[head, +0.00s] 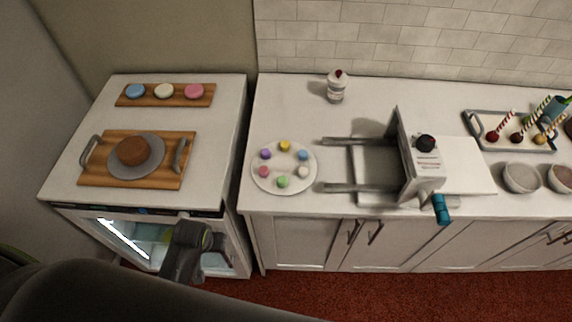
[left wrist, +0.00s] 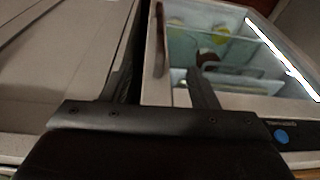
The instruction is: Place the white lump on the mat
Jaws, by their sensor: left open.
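A small white lump (head: 303,172) lies at the right edge of a round white plate (head: 258,181) among several coloured lumps. A pale flat sheet (head: 470,165) sticks out to the right of a grey machine with a teal crank; it may be the mat, but I cannot tell for sure. My left gripper (head: 195,235) is open and low, in front of the left cabinet's glass front and well away from the plate. My right gripper is not in view.
The grey machine (head: 425,175) stands right of the plate, with two bars reaching towards it. A wooden board (head: 95,178) holds a brown cake on a grey disc. A jar (head: 336,88) stands behind. Bowls (head: 520,178) are at the right. A gap separates the two counters.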

